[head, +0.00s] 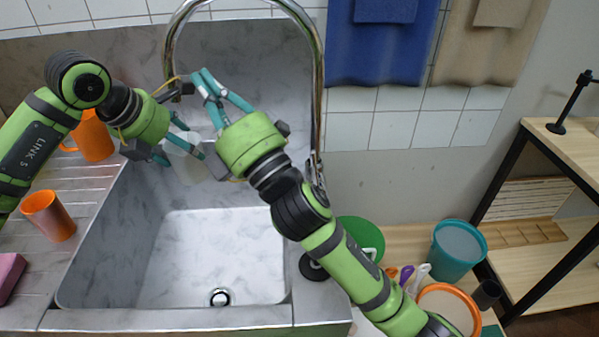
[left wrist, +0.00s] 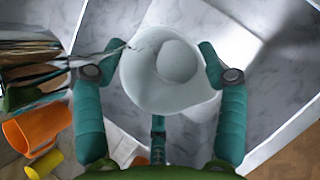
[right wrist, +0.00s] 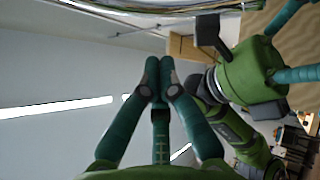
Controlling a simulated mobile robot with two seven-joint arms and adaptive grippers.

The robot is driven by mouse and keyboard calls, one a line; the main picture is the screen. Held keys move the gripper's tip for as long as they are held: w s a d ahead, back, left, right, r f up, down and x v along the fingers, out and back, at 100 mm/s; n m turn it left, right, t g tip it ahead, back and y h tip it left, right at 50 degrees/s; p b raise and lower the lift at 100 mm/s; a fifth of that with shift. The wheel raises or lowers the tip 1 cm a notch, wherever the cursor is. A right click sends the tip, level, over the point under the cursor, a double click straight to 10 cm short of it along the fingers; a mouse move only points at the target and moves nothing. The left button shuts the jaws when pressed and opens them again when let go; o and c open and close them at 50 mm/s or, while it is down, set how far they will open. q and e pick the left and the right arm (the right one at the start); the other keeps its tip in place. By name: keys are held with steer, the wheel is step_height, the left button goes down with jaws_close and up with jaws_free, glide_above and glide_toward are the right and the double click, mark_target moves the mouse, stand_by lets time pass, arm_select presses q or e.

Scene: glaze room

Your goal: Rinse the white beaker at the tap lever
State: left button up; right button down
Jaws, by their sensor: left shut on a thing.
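The white beaker (head: 187,168) is held over the sink (head: 210,250) by my left gripper (head: 180,148), with fingers on both sides. In the left wrist view I look onto the pale round beaker (left wrist: 160,92) between the two teal fingertips (left wrist: 163,52). The chrome tap (head: 318,70) arches over the back of the sink. Its spout end is near my grippers, above the beaker. My right gripper (head: 203,80) is beside the spout. In the right wrist view its fingertips (right wrist: 159,68) are together with nothing seen between them. The tap lever is not clear behind my right arm.
Right of the sink are a teal bucket (head: 459,250) and an orange-rimmed one (head: 449,303). The sink floor is clear.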

mark_target(315, 173)
step_height(315, 173, down, 11)
steer(key=s+d+m+t+h, duration=0.1)
steer(key=s+d+m+h, duration=0.1)
steer(key=m+h, duration=0.5)
steer(key=s+d+f+m+g+h, duration=0.1)
steer(key=s+d+f+m+h, duration=0.1)
steer(key=s+d+f+h, duration=0.75)
steer(key=w+d+r+h, duration=0.1)
steer(key=w+r, duration=0.2)
steer(key=w, duration=0.8)
steer(key=shift+w+d+r, duration=0.2)
steer(key=shift+w+r, duration=0.1)
steer(key=shift+w, duration=0.1)
steer(key=shift+h, duration=0.25)
